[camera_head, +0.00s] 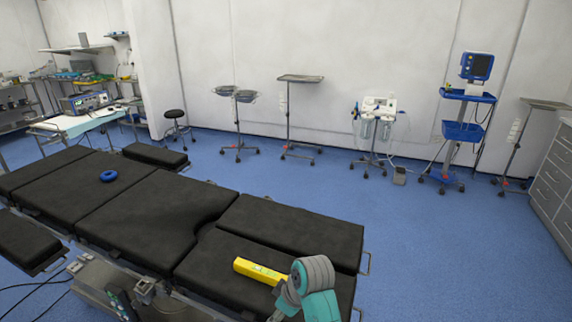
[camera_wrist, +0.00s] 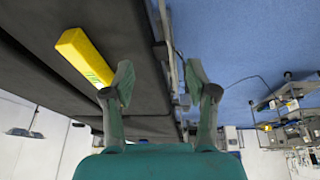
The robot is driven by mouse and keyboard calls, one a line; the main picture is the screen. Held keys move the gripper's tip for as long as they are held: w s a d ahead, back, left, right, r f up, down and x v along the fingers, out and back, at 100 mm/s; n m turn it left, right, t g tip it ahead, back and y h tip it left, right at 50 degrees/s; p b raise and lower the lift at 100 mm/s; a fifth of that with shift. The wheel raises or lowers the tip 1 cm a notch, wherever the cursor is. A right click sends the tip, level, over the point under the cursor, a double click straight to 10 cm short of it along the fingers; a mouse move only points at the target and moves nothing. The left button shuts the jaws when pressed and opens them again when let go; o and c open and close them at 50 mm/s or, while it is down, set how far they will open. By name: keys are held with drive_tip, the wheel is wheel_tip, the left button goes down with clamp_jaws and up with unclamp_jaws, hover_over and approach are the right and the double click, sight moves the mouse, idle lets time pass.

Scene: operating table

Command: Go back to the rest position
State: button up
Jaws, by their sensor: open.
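My gripper (camera_head: 283,297) is at the near right end of the black operating table (camera_head: 135,225), just beside a yellow box (camera_head: 250,268) that lies on the padding. In the wrist view my gripper (camera_wrist: 162,85) has its two fingers spread apart with nothing between them. The yellow box (camera_wrist: 80,55) shows there to the left of the fingers, apart from the space between them. Part of the box's right end is close to my wrist in the head view. Whether a finger touches the box I cannot tell.
A blue ring (camera_head: 108,176) lies on the far left part of the table. Wheeled stands (camera_head: 300,78), a suction unit (camera_head: 378,125) and a blue monitor cart (camera_head: 463,132) stand along the back wall. Blue floor (camera_head: 420,235) is clear to the right of the table.

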drive_tip(key=s+d+f+m+t, duration=0.35)
drive_tip(key=s+d+f, duration=0.25)
drive_tip(key=s+f, duration=0.45)
drive_tip(key=s+d+f+m+t+h, duration=0.1)
drive_tip(key=s+d+f+m+t, duration=0.25)
drive_tip(key=s+d, duration=0.55)
drive_tip(key=s+d+r+m+t+h, duration=0.1)
drive_tip(key=s+d+r+m, duration=0.15)
drive_tip(key=s, duration=0.55)
drive_tip(key=s+d+r+m+t+h, duration=0.1)
drive_tip(key=s+r, duration=0.2)
drive_tip(key=s, duration=0.5)
drive_tip(key=s+d+r+m+t, duration=0.1)
drive_tip(key=s+r+m+t, duration=0.1)
drive_tip(key=s+r, duration=0.9)
wheel_tip(320, 180, up, 3)
drive_tip(key=shift+d+r+t+h, duration=0.1)
drive_tip(key=shift+d+t+h, duration=0.25)
drive_tip(key=shift+t, duration=0.35)
drive_tip(key=shift+s+a, duration=0.1)
